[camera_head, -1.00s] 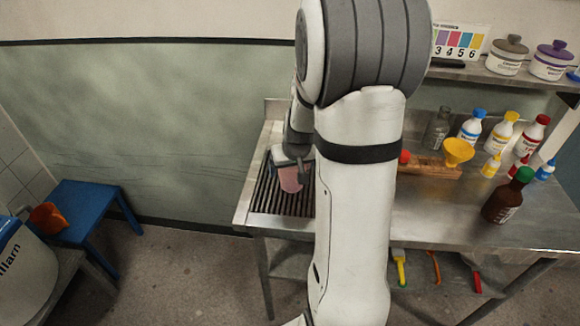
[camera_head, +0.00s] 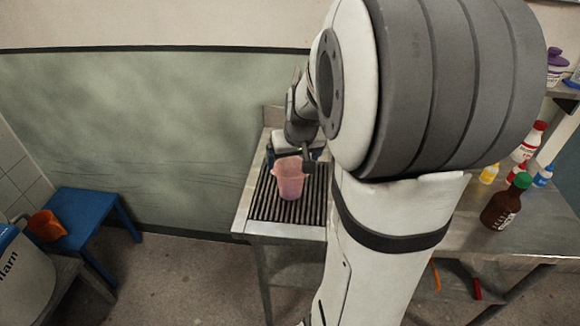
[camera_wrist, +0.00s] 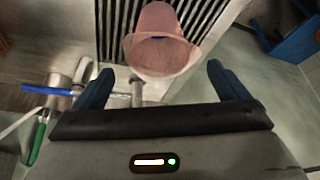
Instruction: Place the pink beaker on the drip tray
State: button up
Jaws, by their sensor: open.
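The pink beaker (camera_head: 289,181) stands on the ribbed drip tray (camera_head: 262,205) at the left end of the steel bench. In the wrist view the beaker (camera_wrist: 160,45) is seen beyond the fingertips, over the dark slats of the tray (camera_wrist: 112,25). My gripper (camera_wrist: 155,85) is open, with its two blue fingers apart and nothing between them. In the head view my gripper (camera_head: 298,153) is just behind and above the beaker, partly hidden by my arm.
A brown bottle with a green cap (camera_head: 506,203) and several small bottles stand at the bench's right. A blue stool (camera_head: 92,218) holding an orange container (camera_head: 46,225) is at the left. My arm hides the middle of the bench.

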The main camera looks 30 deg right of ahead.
jog(key=shift+v, duration=1.05)
jog(key=s+a+r+n+g+y, duration=0.1)
jog(key=s+a+r+n, duration=0.1)
jog(key=s+a, duration=1.1)
jog(key=s, duration=0.2)
jog(key=shift+s+a+r, duration=0.25)
jog(key=shift+s+a, duration=0.05)
